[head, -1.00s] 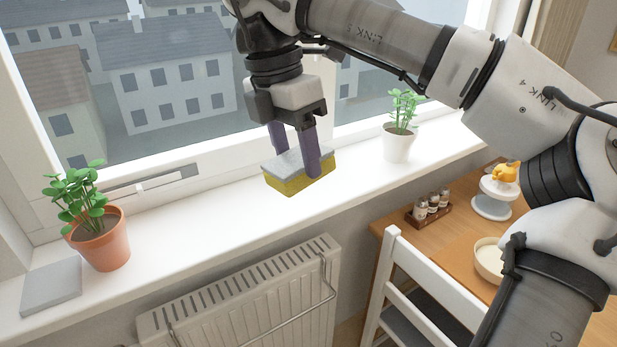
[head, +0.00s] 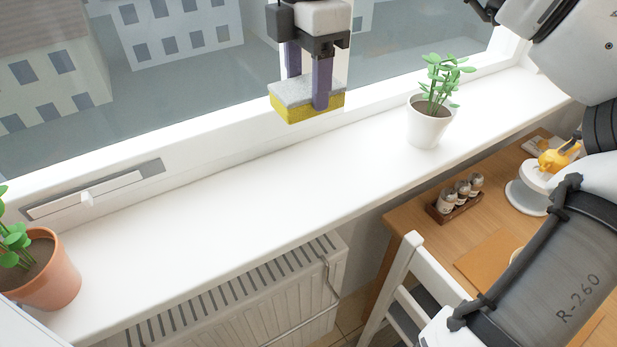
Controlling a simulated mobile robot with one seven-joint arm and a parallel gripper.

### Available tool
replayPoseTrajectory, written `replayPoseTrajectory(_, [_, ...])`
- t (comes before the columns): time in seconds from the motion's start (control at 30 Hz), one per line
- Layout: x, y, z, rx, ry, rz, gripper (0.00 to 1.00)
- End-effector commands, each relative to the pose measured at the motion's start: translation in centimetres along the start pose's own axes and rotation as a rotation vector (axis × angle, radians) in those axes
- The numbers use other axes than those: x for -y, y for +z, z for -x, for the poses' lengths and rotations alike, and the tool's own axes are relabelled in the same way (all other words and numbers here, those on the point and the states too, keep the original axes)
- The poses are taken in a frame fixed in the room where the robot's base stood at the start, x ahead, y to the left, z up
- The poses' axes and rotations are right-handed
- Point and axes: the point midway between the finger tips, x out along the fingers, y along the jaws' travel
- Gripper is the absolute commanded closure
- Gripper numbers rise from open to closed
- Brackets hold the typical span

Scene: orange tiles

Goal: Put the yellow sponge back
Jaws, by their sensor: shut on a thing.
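The yellow sponge (head: 308,113) has a grey upper layer and a yellow lower layer. My gripper (head: 307,92) points down and is shut on it, one purple finger on the near side and one partly hidden behind. The sponge appears raised above the white windowsill (head: 225,215), in front of the window frame. In the picture it lies between the two potted plants, closer to the white pot.
A plant in a terracotta pot (head: 45,275) stands at the sill's left end. A plant in a white pot (head: 428,125) stands right of the sponge. The sill between them is clear. Below are a radiator (head: 240,300), a white chair (head: 425,270) and a wooden table (head: 410,215) with a spice rack (head: 455,197).

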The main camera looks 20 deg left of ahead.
Motion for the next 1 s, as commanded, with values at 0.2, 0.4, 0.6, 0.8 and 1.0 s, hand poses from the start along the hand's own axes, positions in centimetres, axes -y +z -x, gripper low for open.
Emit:
replayPoseTrajectory(0.2, [0.1, -0.1, -5.3, -0.006, -0.004, 0.004, 0.68])
replayPoseTrajectory(0.4, [0.1, -0.1, -10.6, -0.005, -0.003, 0.004, 0.68])
replayPoseTrajectory(0.6, [0.1, -0.1, -14.1, -0.003, -0.002, 0.002, 0.68])
replayPoseTrajectory(0.8, [0.1, -0.1, -15.9, -0.004, -0.002, 0.001, 0.68])
replayPoseTrajectory(1.0, [0.1, -0.1, -18.7, -0.003, -0.001, 0.002, 0.68])
